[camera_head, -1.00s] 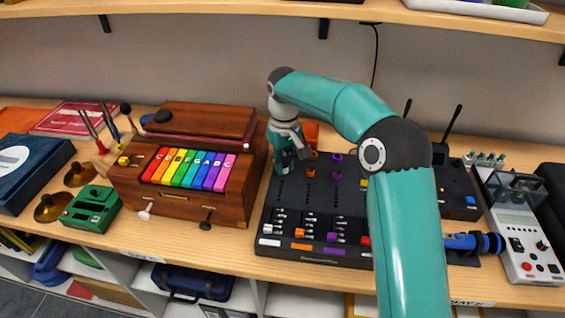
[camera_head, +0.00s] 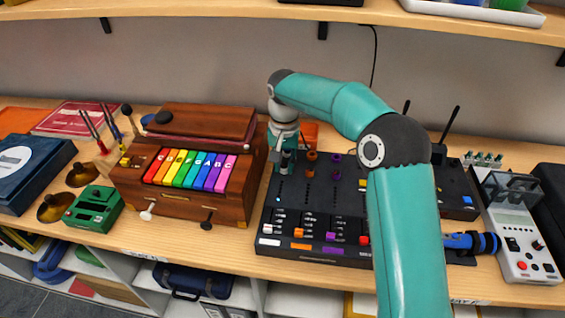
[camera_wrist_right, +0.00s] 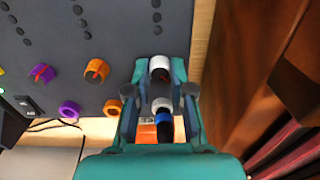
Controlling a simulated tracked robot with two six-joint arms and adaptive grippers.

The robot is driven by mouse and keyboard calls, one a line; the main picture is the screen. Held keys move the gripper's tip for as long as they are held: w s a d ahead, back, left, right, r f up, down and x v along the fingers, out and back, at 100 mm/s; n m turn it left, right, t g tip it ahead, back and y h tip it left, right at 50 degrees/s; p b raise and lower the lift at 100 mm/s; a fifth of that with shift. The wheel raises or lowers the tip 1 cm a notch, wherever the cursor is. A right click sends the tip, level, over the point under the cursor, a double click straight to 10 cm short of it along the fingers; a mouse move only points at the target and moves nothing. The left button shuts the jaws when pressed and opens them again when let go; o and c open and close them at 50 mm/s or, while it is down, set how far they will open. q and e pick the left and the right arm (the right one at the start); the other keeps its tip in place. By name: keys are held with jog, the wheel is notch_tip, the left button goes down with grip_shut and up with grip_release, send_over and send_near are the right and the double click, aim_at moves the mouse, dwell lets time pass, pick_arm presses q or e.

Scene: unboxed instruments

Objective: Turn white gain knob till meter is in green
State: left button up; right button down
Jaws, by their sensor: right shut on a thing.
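The mixer (camera_head: 320,225) is a dark panel on the shelf with coloured knobs, sliders and columns of small dots. My right gripper (camera_head: 285,168) is over the far left corner of the mixer. In the right wrist view, my right gripper (camera_wrist_right: 160,73) has its fingertips on both sides of a white knob (camera_wrist_right: 160,65) and is shut on it. A second pale knob (camera_wrist_right: 162,103) sits between the fingers, nearer the palm. A small pale-blue dot shows in the mixer's left dot column (camera_head: 279,199). The other dots look dark, and no green is clear. My left gripper is out of view.
An orange knob (camera_wrist_right: 96,70) and a purple knob (camera_wrist_right: 41,73) stand left of the gripper in the wrist view. A wooden instrument with rainbow keys (camera_head: 195,168) stands close to the mixer's left side. My right arm covers the mixer's right part.

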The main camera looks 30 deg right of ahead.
aim_at(283, 166)
jog(key=shift+m, duration=0.4)
jog(key=c, duration=1)
grip_release()
notch_tip(283, 166, up, 12)
